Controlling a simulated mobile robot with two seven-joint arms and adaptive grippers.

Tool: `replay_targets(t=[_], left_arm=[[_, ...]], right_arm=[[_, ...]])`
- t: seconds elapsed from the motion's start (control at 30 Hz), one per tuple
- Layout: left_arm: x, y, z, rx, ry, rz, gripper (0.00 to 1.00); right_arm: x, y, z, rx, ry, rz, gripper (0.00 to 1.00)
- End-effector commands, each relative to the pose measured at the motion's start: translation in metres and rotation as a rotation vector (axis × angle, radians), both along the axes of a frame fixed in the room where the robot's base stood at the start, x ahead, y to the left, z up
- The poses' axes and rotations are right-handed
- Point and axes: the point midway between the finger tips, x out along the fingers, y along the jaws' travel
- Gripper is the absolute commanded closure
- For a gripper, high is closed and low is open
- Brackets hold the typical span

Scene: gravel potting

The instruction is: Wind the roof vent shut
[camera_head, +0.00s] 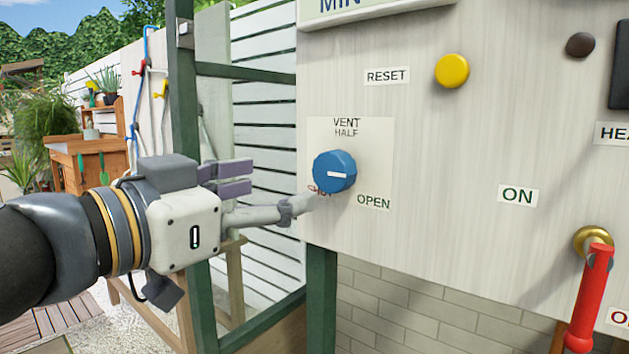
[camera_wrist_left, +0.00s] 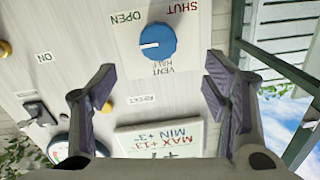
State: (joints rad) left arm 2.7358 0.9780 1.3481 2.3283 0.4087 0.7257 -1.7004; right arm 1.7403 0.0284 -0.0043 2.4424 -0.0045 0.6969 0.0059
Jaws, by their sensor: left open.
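The blue vent knob (camera_head: 333,172) sits on a pale square plate on the panel. Its white pointer line points right, between the HALF mark at the top and the OPEN label (camera_head: 373,202), nearer OPEN. The SHUT label at lower left is partly hidden by my left gripper (camera_head: 279,190). That gripper is open and empty, left of the knob. In the left wrist view, the knob (camera_wrist_left: 158,42) appears upside down, beyond the gap between the two fingers (camera_wrist_left: 160,77), apart from both. My right gripper is not in view.
A yellow RESET button (camera_head: 452,71) is above and right of the knob. A red lever (camera_head: 590,295) on a brass fitting stands out at lower right. A green frame post (camera_head: 184,140) stands behind my left arm. A wooden potting bench (camera_head: 90,160) is far left.

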Motion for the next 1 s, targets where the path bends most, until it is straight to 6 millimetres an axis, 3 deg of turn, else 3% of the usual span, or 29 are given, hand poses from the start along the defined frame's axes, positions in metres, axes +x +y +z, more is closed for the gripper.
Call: replay_targets(t=[0.17, 0.4, 0.6, 0.93, 1.0], left_arm=[[0.015, -0.010, 0.002, 0.001, -0.007, 0.000, 0.31], [0.067, -0.044, 0.000, -0.001, -0.003, 0.001, 0.31], [0.095, -0.062, 0.002, 0.000, -0.005, 0.001, 0.31], [0.101, -0.066, 0.002, 0.001, -0.006, 0.000, 0.31], [0.101, -0.066, 0.002, 0.000, -0.007, 0.001, 0.44]], right_arm=[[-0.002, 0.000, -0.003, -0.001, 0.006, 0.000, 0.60], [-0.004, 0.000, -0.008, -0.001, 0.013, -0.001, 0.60], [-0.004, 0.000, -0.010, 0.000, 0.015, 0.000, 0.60], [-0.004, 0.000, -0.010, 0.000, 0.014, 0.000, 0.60], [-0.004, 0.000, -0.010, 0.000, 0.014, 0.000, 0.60]])
